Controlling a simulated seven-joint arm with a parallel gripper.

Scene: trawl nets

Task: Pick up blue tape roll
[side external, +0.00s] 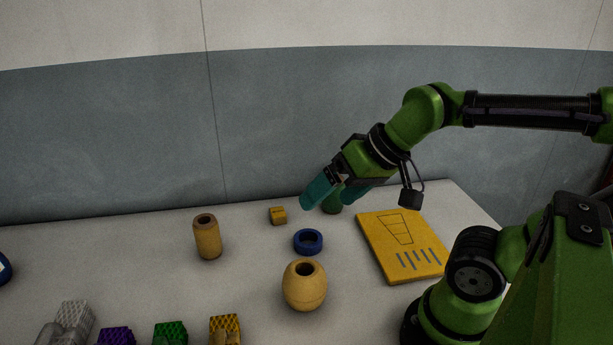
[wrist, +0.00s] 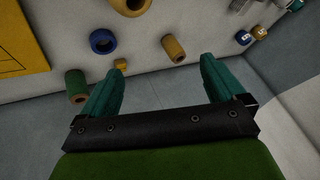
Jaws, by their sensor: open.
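The blue tape roll (side external: 308,241) lies flat on the table near the middle in the side external view. It also shows at the upper left in the wrist view (wrist: 103,42), beyond my left finger. My gripper (side external: 325,198) is open, with two teal fingers pointing down and to the left. It is above the table and apart from the roll, which sits lower and nearer the camera in the side view. In the wrist view nothing is between the fingers (wrist: 161,72); the space between them shows the table edge and wall.
A small yellow block (side external: 278,216) and a green cylinder (side external: 331,203) stand behind the roll. A round tan float (side external: 304,286) is in front, a brown cylinder (side external: 207,237) left, a yellow board (side external: 403,246) right. Several net bundles (side external: 170,334) line the front. The left back is clear.

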